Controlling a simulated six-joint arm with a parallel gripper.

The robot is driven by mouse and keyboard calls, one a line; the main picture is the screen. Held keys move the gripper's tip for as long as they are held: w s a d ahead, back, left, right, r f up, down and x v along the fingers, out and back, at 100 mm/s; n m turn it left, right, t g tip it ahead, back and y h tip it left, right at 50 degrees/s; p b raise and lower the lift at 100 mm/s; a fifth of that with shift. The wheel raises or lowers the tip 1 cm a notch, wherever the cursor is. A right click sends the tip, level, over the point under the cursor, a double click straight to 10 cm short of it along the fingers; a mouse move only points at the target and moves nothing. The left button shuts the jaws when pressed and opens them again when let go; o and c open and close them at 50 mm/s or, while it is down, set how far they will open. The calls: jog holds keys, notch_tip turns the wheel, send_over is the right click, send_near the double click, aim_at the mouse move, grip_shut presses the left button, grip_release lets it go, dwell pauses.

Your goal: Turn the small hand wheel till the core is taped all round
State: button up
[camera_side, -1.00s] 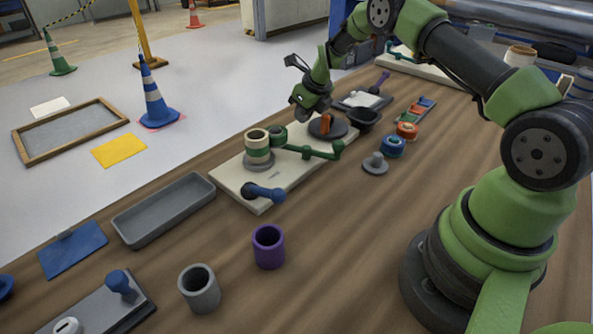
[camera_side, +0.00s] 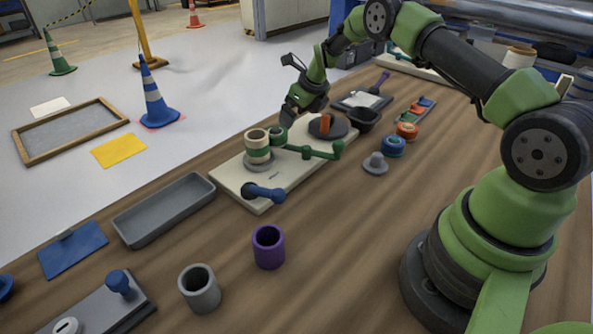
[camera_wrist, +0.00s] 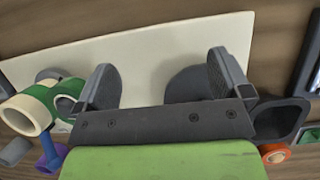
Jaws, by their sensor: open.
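The core (camera_side: 257,155), pale with green on it, stands upright on a grey round base towards the left of the cream board (camera_side: 229,177); it also shows at the left of the wrist view (camera_wrist: 22,116). A green roll (camera_side: 279,135) sits beside it, with a green link arm (camera_side: 310,152) in front. A dark round wheel with an upright orange grip (camera_side: 326,124) is at the board's far end. A blue handle (camera_side: 264,193) is at its near end. My gripper (camera_side: 288,117) is open and empty above the board's back edge; bare board shows between its fingers (camera_wrist: 162,65).
A dark bowl (camera_side: 363,120) stands right of the board. A grey knob (camera_side: 375,163), a blue roll (camera_side: 393,147) and an orange roll (camera_side: 407,131) lie to the right. A grey tray (camera_side: 163,210), a purple cup (camera_side: 268,247) and a grey cup (camera_side: 199,289) are nearer.

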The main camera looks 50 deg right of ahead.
jog(key=shift+r, duration=0.15)
notch_tip(320, 180, up, 7)
dwell(0.9)
